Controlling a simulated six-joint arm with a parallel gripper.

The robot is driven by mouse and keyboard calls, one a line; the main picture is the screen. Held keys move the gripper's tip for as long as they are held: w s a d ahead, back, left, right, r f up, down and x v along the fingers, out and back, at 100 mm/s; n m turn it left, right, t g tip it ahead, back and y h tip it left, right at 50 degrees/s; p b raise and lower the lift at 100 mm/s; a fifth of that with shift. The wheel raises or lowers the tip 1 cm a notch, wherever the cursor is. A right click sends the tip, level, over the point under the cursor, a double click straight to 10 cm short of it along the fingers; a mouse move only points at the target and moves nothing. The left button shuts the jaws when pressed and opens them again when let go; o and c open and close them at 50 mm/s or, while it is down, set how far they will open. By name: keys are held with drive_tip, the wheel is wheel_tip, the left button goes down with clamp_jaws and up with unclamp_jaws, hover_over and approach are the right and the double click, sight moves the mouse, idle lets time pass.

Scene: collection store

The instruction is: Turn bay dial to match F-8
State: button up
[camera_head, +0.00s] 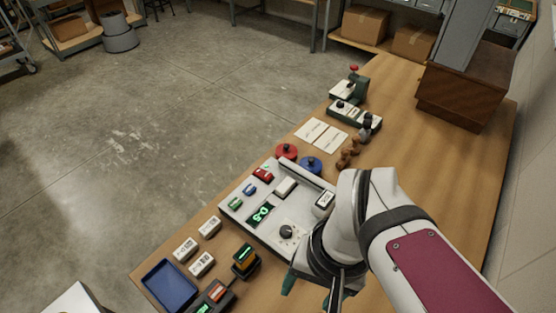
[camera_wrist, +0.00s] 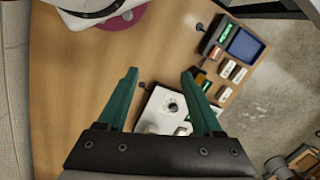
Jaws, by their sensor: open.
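The bay dial (camera_head: 287,232) is a dark round knob on a pale round scale, near the front edge of a white control panel (camera_head: 240,208). It also shows in the wrist view (camera_wrist: 173,107), between my green fingers and beyond them. A green-lit display (camera_head: 261,214) on the panel shows characters that I cannot read for sure. My gripper (camera_head: 308,292) is open and empty, its fingers spread in the wrist view (camera_wrist: 159,74). It is apart from the dial, to the lower right of it in the head view. I cannot make out an F-8 label.
The panel also carries red, blue and green switches. Several white labelled blocks (camera_head: 186,249), a blue tray (camera_head: 169,285) and a small device with a lit display (camera_head: 246,260) lie left of my gripper. Red (camera_head: 286,151) and blue (camera_head: 311,164) knobbed discs sit behind the panel.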

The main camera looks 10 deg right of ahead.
drive_tip(key=w+n, duration=0.3)
drive_tip(key=w, duration=0.9)
drive_tip(key=n+h, duration=0.2)
drive_tip(key=n, duration=0.1)
hover_over(286, 230)
wheel_tip(286, 230, down, 2)
drive_tip(key=f, duration=0.1)
wheel_tip(286, 230, down, 14)
drive_tip(key=shift+r, duration=0.15)
drive_tip(key=shift+f, duration=0.7)
clamp_jaws()
